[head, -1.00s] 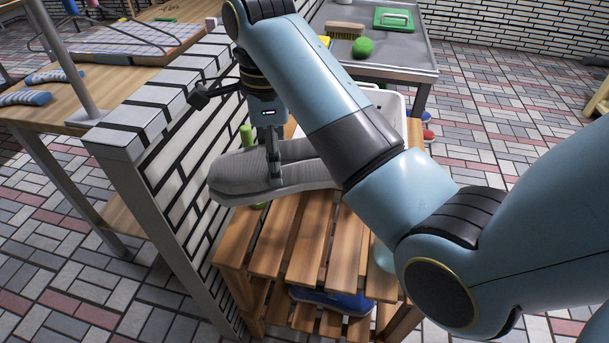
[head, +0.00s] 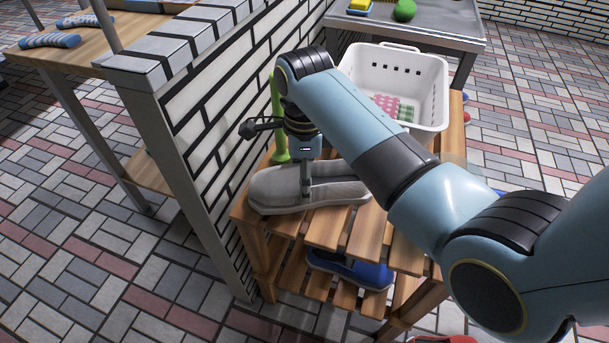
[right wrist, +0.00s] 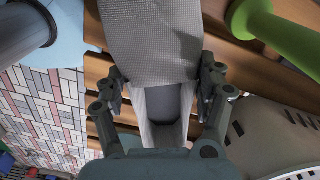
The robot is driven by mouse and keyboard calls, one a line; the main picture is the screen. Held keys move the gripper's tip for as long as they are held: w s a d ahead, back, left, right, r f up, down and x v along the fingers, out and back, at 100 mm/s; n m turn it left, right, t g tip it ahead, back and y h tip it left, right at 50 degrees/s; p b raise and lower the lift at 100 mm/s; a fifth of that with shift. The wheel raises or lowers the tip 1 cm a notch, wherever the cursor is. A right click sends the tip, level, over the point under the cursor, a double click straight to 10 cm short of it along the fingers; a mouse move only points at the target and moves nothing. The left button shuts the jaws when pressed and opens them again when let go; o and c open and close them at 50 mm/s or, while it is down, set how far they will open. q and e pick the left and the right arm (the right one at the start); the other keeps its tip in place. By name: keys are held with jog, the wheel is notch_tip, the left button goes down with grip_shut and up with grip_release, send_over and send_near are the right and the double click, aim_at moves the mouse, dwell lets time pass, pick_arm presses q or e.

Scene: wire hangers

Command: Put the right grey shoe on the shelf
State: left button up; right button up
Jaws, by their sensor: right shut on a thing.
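The grey shoe (head: 275,188) is at the top of the wooden slatted shelf (head: 330,229), near its left end, with its toe towards the left in the head view. My right gripper (head: 306,186) points down and is shut on the shoe. In the right wrist view, the fingers of my right gripper (right wrist: 163,88) are at the two sides of the shoe's opening, and the knitted upper (right wrist: 150,42) lies beyond. The shoe is level over the top slats; I cannot tell whether its sole touches them. My left gripper is not in view.
A white basket (head: 425,92) with cloths stands behind the shoe. A green stand-like object (head: 278,110) rises behind the gripper. A brick partition (head: 200,110) borders the shelf's left side. A blue shoe (head: 365,272) lies on a lower level.

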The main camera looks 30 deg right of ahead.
jog(key=o, duration=1.3)
jog(key=shift+o, duration=0.4)
jog(key=shift+r, duration=0.15)
